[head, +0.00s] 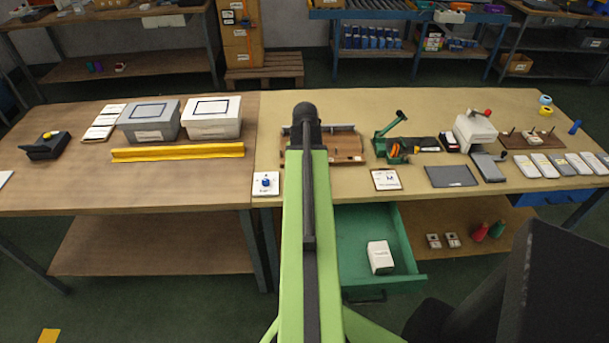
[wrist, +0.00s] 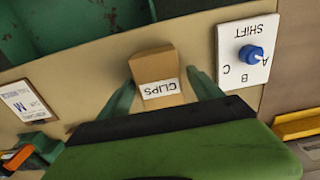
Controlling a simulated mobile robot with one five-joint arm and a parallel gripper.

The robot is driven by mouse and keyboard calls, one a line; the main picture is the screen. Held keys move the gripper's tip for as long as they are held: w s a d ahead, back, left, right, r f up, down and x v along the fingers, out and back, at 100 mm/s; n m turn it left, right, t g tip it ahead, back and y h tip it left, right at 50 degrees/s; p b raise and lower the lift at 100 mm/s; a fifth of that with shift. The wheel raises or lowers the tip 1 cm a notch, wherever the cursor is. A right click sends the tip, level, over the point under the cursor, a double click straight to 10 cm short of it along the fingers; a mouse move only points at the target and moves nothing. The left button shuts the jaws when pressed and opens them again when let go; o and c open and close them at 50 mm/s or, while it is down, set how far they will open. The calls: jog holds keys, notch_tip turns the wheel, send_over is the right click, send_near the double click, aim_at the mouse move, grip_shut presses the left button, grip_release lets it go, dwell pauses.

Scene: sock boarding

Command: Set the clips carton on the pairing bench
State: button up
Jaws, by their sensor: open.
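The clips carton (wrist: 158,68), a small tan box with a white CLIPS label, shows in the wrist view. It appears to stand on the tan bench top (wrist: 105,60) near its front edge, between the shift dial card and the M card. My gripper (wrist: 161,80) is open, with one green finger on each side of the carton. I cannot tell whether either finger touches it. In the head view my arm hides the carton and the gripper. The tan bench (head: 275,130) also shows there, joined to a browner bench (head: 60,180) on the left.
The shift dial card (wrist: 243,52) and M card (wrist: 27,102) flank the carton. An open green drawer (head: 345,250) juts out below the bench, holding a white box (head: 380,257).

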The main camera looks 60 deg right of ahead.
jog(key=shift+r, duration=0.15)
notch_tip(320, 180, up, 12)
jog(key=p, duration=1.2)
jog(key=w+a+n, duration=0.3)
jog(key=w+a, duration=0.5)
jog(key=a, duration=0.4)
jog(key=w+a+n, duration=0.3)
jog(key=w+a, duration=0.6)
jog(key=a, duration=0.2)
jog(key=w+a+n, duration=0.1)
jog(key=a+n, duration=0.1)
jog(key=a, duration=1.1)
jog(key=w+a+n, duration=0.2)
jog(key=a+n, duration=0.1)
jog(key=a, duration=1)
jog(key=shift+w+a, duration=0.15)
jog(key=shift+w, duration=0.1)
